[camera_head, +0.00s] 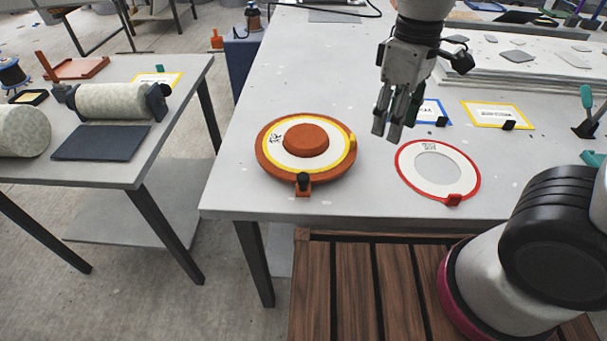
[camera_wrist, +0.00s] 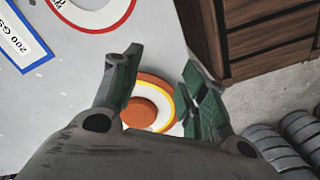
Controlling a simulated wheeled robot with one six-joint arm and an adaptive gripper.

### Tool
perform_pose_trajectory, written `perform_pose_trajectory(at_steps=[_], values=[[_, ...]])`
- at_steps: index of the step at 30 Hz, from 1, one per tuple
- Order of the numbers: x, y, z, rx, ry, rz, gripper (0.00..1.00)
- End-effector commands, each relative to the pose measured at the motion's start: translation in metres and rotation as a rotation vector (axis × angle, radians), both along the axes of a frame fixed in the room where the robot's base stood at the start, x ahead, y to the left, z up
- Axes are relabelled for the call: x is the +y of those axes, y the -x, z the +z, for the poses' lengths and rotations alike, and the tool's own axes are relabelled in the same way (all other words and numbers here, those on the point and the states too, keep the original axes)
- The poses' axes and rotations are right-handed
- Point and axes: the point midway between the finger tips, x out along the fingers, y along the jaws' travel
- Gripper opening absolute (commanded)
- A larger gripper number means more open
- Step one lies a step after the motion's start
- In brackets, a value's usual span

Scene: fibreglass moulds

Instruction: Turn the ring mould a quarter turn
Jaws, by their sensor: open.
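The ring mould (camera_head: 304,136) is a round orange-brown disc with a raised centre. It lies flat on the grey table, left of my gripper. A white ring with a yellow border and dark marking surrounds its centre. A small yellow lug shows at its right edge, and a black-knobbed orange piece (camera_head: 303,184) sits at its front. My gripper (camera_head: 387,130) is open and empty, pointing down above the table, right of the mould and apart from it. In the wrist view the mould (camera_wrist: 145,108) shows between the open fingers (camera_wrist: 160,62), partly hidden by my gripper.
A red-bordered white ring (camera_head: 405,183) with a red clip lies right of the mould. Blue-framed (camera_head: 431,107) and yellow-framed (camera_head: 498,115) cards lie behind it. White stacked sheets (camera_head: 520,75) fill the back right. A side table (camera_head: 150,165) with rolls stands left across a gap.

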Motion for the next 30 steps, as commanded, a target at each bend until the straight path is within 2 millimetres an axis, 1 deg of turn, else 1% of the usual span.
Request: perform_pose_trajectory(at_steps=[1,2,3,6,8,9,11,12,14,17,24,27,30], values=[[0.032,0.008,-0.016,0.025,0.030,0.118,0.43],[0.048,0.013,-0.024,0.034,0.040,0.181,0.43],[0.068,0.019,-0.034,0.043,0.052,0.260,0.43],[0.108,0.032,-0.056,0.055,0.066,0.423,0.43],[0.127,0.034,-0.066,0.053,0.061,0.496,0.43],[0.138,0.031,-0.071,0.044,0.049,0.536,0.43],[0.155,0.021,-0.065,0.008,0.000,0.597,0.43],[0.159,0.019,-0.064,-0.003,-0.014,0.628,0.43],[0.159,0.018,-0.067,-0.009,-0.020,0.657,0.43],[0.159,0.018,-0.076,-0.008,-0.019,0.671,0.43],[0.158,0.018,-0.116,-0.006,-0.017,0.669,0.43],[0.159,0.018,-0.130,-0.007,-0.018,0.668,0.43],[0.159,0.018,-0.138,-0.009,-0.020,0.668,0.43]])
